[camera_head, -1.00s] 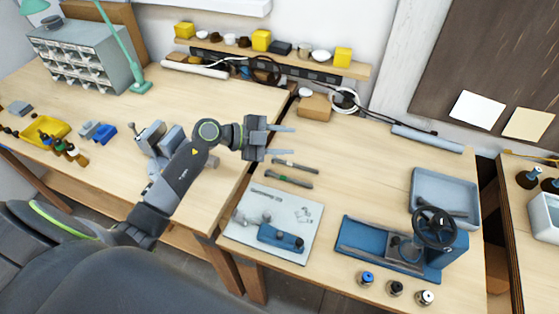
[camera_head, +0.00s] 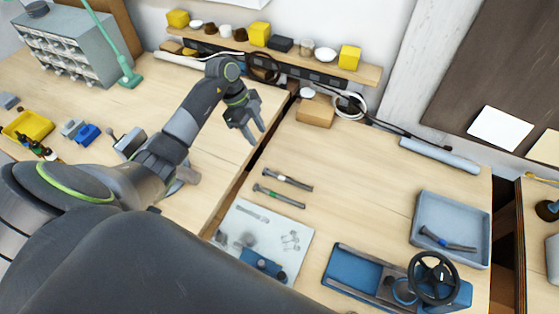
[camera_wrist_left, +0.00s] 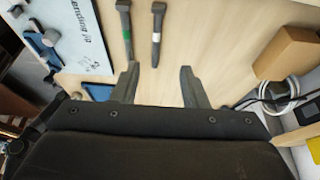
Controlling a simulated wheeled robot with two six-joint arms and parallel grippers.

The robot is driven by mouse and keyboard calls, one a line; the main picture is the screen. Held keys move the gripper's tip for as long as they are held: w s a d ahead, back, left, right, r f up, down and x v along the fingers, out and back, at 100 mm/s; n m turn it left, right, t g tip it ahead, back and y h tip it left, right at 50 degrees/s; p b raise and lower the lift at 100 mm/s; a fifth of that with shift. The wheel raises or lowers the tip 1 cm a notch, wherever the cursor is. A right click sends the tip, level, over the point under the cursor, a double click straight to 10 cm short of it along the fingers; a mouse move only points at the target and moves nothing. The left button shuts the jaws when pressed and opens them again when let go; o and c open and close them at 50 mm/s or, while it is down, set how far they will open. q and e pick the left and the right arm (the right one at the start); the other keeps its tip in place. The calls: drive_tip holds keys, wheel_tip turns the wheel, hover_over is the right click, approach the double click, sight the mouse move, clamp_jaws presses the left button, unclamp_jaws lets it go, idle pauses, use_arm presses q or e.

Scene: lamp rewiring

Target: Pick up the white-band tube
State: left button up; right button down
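The white-band tube (camera_head: 288,180) lies on the right-hand table, a slim dark tube nearer the cardboard box. Its pale band shows in the left wrist view (camera_wrist_left: 156,37). A similar green-band tube (camera_head: 279,195) lies beside it, nearer the printed mat, and also shows in the left wrist view (camera_wrist_left: 126,32). My left gripper (camera_head: 257,134) is open and empty, above the table behind and left of the tubes, fingers pointing down and right. In the left wrist view its fingers (camera_wrist_left: 160,70) are spread, with the white-band tube's end ahead of the gap. My right gripper is not in view.
The grey tray (camera_head: 480,218) at the right holds another dark tube (camera_head: 447,240). A blue fixture with a handwheel (camera_head: 434,277) stands in front. The cardboard box (camera_head: 315,112) and coiled cable are at the back. The printed mat (camera_head: 297,240) is partly hidden. Table right of the tubes is clear.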

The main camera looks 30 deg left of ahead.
use_arm(q)
drive_tip(key=f, duration=0.2)
drive_tip(key=b, duration=0.4)
approach(277, 175)
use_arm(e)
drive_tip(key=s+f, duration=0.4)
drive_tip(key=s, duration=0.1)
use_arm(q)
drive_tip(key=b+x, duration=0.1)
drive_tip(key=b, duration=0.2)
drive_tip(key=shift+d+f, duration=0.25)
drive_tip(key=shift+f, duration=0.1)
drive_tip(key=shift+d+f+b, duration=0.15)
drive_tip(key=shift+f+b, duration=0.15)
drive_tip(key=shift+d+f, duration=0.15)
drive_tip(key=shift+d+f+b, duration=0.1)
drive_tip(key=shift+f+b, duration=0.2)
drive_tip(key=shift+b, duration=0.1)
drive_tip(key=b+x, duration=0.2)
drive_tip(key=b, duration=0.1)
drive_tip(key=b+x, duration=0.1)
drive_tip(key=x, duration=0.1)
drive_tip(key=shift+a+f, duration=0.2)
drive_tip(key=shift+d+f+b, duration=0.2)
drive_tip(key=shift+f+b, duration=0.1)
drive_tip(key=shift+b, duration=0.15)
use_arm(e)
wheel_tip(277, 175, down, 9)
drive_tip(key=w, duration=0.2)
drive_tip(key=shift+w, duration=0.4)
